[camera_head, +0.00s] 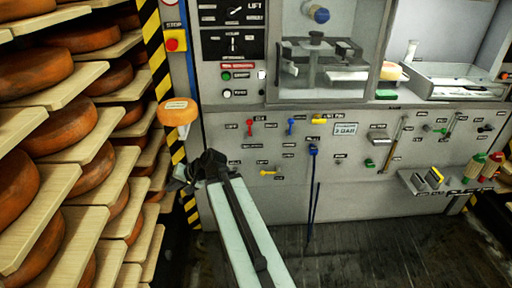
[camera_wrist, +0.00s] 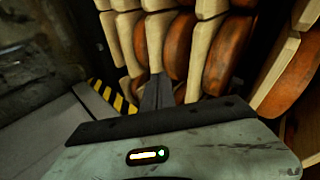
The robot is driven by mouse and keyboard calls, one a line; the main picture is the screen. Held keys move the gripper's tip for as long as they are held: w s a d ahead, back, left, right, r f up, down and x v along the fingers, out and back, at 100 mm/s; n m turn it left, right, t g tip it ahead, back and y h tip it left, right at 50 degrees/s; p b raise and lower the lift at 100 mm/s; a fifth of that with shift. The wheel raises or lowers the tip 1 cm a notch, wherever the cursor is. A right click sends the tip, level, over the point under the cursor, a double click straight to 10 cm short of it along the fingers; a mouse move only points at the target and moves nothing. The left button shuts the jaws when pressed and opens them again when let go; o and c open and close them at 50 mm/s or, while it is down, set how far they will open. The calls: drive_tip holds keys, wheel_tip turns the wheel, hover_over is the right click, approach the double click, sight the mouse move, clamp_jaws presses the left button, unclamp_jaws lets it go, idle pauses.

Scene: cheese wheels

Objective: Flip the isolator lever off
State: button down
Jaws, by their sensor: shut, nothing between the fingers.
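The grey machine panel (camera_head: 225,150) carries several small coloured levers, and their labels are too small to read, so I cannot tell which is the isolator lever. A red lever (camera_head: 250,127) and a blue lever (camera_head: 291,125) stand upright in the upper row. A yellow lever (camera_head: 268,172) lies sideways below them. My gripper (camera_head: 180,184) is left of these levers, by the panel's left edge, apart from them. In the wrist view my gripper (camera_wrist: 158,92) is shut and empty, pointing toward the cheese shelves; no lever shows there.
Shelves of orange cheese wheels (camera_head: 92,160) fill the left side. A cheese wheel (camera_head: 177,112) sits just above my gripper. A striped post (camera_head: 155,50) with a red stop button (camera_head: 172,44) stands between shelves and panel. Blue cords (camera_head: 313,200) hang from the panel. The floor below is clear.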

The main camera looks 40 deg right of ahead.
drive_tip(key=w+d+f+m+t+h+b, duration=0.15)
drive_tip(key=d+m+t+b, duration=0.3)
drive_tip(key=d, duration=0.65)
drive_tip(key=s+d+r+m+t+h+b, duration=0.1)
drive_tip(key=s+d+m+h, duration=0.3)
drive_tip(key=d, duration=0.6)
drive_tip(key=s+d+r+m+t+h+b, duration=0.1)
drive_tip(key=s+d+m+h+b, duration=0.3)
drive_tip(key=d, duration=0.6)
drive_tip(key=s+d+r+m+t+h+b, duration=0.1)
drive_tip(key=s+d+m+t+h+b, duration=0.1)
drive_tip(key=s+d+m+h, duration=0.2)
drive_tip(key=d+m, duration=0.3)
drive_tip(key=d, duration=0.3)
drive_tip(key=shift+d+r+b, duration=0.15)
drive_tip(key=shift+r+b, duration=0.05)
drive_tip(key=shift+b, duration=0.1)
drive_tip(key=shift+w+t+y, duration=0.1)
drive_tip(key=shift+t+y, duration=0.15)
drive_tip(key=shift+t, duration=0.1)
